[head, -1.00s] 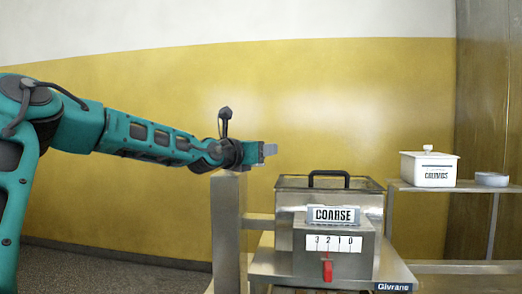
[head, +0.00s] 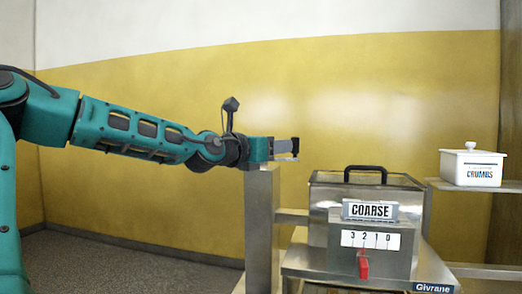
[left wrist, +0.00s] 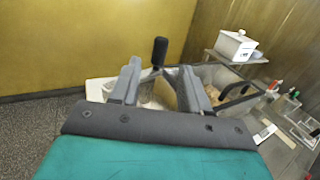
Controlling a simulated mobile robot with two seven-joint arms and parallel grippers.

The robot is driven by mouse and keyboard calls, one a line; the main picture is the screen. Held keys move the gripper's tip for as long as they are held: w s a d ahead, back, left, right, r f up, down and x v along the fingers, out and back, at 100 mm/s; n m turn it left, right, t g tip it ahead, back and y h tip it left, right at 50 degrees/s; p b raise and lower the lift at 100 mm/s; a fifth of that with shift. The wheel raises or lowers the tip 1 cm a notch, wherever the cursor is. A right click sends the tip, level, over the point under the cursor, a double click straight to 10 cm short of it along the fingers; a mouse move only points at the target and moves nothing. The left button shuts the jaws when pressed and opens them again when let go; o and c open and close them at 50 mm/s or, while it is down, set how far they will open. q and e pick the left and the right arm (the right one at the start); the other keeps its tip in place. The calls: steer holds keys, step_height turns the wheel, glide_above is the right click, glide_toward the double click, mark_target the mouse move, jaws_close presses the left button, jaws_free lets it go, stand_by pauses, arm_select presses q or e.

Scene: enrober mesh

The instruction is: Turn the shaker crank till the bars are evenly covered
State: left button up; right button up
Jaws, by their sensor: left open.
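The shaker is a steel box (head: 322,200) with a black top handle (head: 365,169), a COARSE label (head: 370,210), a 3-2-1-0 scale (head: 370,240) and a red lever (head: 363,265) near the 2. My left gripper (head: 287,148) is just above the metal post (head: 262,215), left of the box. In the left wrist view its fingers (left wrist: 158,85) are apart, with nothing clearly held. A black knob on a thin rod (left wrist: 160,50), probably the crank grip, shows beyond and between them. The bars cannot be made out. My right gripper is not in view.
A white CRUMBS container (head: 471,168) stands on a steel shelf (head: 440,184) at the right, and in the left wrist view (left wrist: 236,46). Small containers and bottles (left wrist: 290,100) lie farther right in that view. The floor at the left is clear.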

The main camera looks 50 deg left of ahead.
arm_select(q)
steer(key=shift+s+d+b, duration=0.2)
steer(key=shift+s+b, duration=0.1)
steer(key=shift+s, duration=1.85)
